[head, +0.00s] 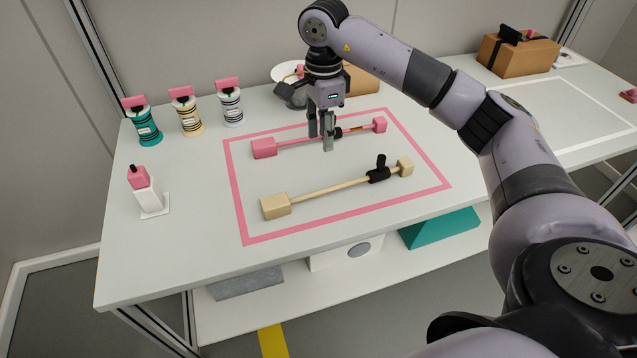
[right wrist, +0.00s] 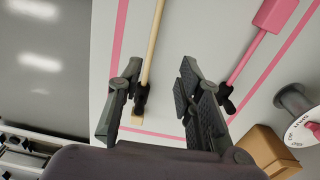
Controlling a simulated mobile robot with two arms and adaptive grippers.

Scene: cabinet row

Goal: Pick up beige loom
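The beige loom (head: 325,190) lies on the table inside the pink rectangle, a thin rod with a block at each end and a black clip near its right block. My right gripper (head: 320,140) points down, open and empty, farther back than the beige loom and in front of part of the pink loom (head: 290,141). In the right wrist view, the open right gripper (right wrist: 160,66) has the beige loom (right wrist: 152,50) beyond the gap near its left finger, which partly hides the clip end. The pink loom (right wrist: 277,14) is right of the fingers. My left gripper is out of view.
Teal, beige and white spools (head: 232,107) with pink tops stand at the back left. A white stand with a pink top (head: 139,178) is at the left. A cardboard box (head: 515,55) sits at the back right. Bare table lies around the beige loom.

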